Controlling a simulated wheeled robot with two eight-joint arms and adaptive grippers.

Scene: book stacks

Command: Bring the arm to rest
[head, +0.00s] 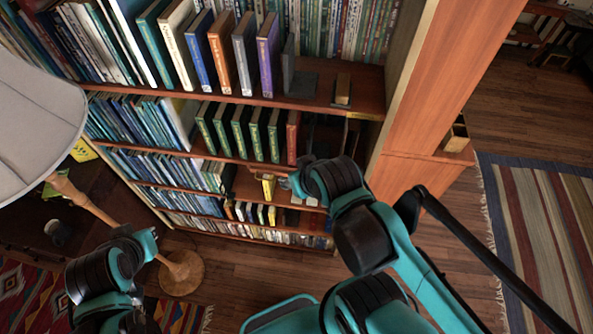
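My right arm (360,225) is teal and black. It reaches up from the bottom right to the front of the bookcase's lower shelves. My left arm (112,270) is folded at the lower left, in front of the lamp's base. Its gripper does not show.
A wooden bookcase (430,85) full of books stands ahead. Green books and a red book (292,137) stand on its second shelf. A lamp with a pale shade (35,125) and round wooden base (182,272) stands left. A striped rug (545,225) lies right.

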